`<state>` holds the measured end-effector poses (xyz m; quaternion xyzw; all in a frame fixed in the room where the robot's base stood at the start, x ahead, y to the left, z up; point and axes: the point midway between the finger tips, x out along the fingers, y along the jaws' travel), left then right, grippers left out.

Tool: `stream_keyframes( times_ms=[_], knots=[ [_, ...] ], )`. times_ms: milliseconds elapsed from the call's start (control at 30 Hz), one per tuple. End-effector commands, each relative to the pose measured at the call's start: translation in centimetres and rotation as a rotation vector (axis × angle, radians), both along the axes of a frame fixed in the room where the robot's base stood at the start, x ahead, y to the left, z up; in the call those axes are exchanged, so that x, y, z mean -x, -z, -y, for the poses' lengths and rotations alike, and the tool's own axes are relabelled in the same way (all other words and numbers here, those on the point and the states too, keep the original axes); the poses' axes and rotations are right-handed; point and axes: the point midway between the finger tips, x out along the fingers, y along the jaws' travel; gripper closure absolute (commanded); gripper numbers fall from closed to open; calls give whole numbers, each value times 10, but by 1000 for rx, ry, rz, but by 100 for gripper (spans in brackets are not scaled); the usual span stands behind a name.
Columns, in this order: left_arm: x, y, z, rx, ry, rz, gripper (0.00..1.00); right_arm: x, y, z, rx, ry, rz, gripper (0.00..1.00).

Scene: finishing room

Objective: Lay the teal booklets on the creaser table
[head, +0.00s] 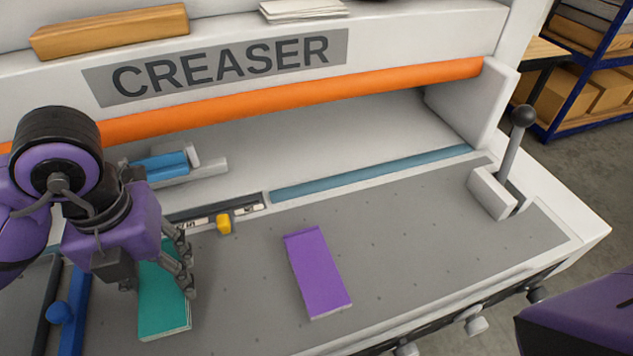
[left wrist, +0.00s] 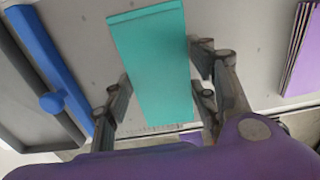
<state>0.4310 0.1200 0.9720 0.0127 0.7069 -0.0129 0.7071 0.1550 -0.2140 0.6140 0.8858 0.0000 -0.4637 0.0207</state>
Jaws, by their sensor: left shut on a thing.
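A teal booklet (head: 165,310) is at the left part of the grey creaser table (head: 420,235), and it fills the middle of the left wrist view (left wrist: 152,60). My left gripper (head: 158,272) is shut on it, with fingers along both long sides. The booklet is at or just above the table surface; I cannot tell whether it touches. A purple booklet (head: 319,272) lies flat on the table to the right of it, and its edge shows in the left wrist view (left wrist: 302,50). My right gripper is out of view.
A blue bar with a round knob (head: 61,313) runs along the table's left side. A yellow slider (head: 224,223) sits on a scale at the back. A black-knobbed lever (head: 512,150) stands at the right. The table right of the purple booklet is clear.

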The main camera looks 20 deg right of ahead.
Motion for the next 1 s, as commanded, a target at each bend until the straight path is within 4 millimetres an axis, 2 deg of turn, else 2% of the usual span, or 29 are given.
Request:
stream_keyframes(
  times_ms=[67, 233, 633, 667, 700, 800, 1000],
  knots=[
    [-3, 9, -7, -2, -5, -3, 76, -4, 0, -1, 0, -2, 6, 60],
    [-2, 34, -4, 0, -2, -3, 76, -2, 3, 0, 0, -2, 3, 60],
    [-3, 40, -4, 0, -1, -1, 76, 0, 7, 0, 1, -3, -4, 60],
    [-3, 40, -4, -1, -1, -1, 45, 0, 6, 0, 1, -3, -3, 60],
    [-3, 40, -4, -1, -1, 0, 40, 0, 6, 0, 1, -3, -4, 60],
    [-3, 39, -4, -1, -2, 0, 29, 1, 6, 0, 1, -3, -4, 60],
    [-3, 39, -4, -1, -2, 0, 29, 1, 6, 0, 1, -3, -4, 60]
  ],
)
